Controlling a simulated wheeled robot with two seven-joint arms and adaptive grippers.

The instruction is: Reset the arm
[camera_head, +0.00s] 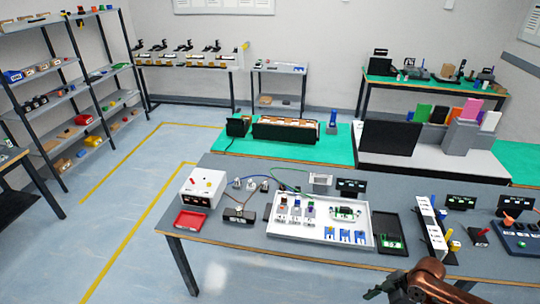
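My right arm, copper-brown, reaches in at the bottom right corner. Its dark gripper (382,289) points left, just in front of the near edge of the grey worktable (240,257). The fingers are small and dark, so I cannot tell whether they are open or shut. No held object can be made out. My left arm and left gripper are not in view.
On the worktable are a white box (203,187), a red tray (190,222), a white tray (277,228) with small parts, a black tray (382,247) and a white upright strip (430,228). Shelves (52,97) stand at left. Blue floor (110,240) there is clear.

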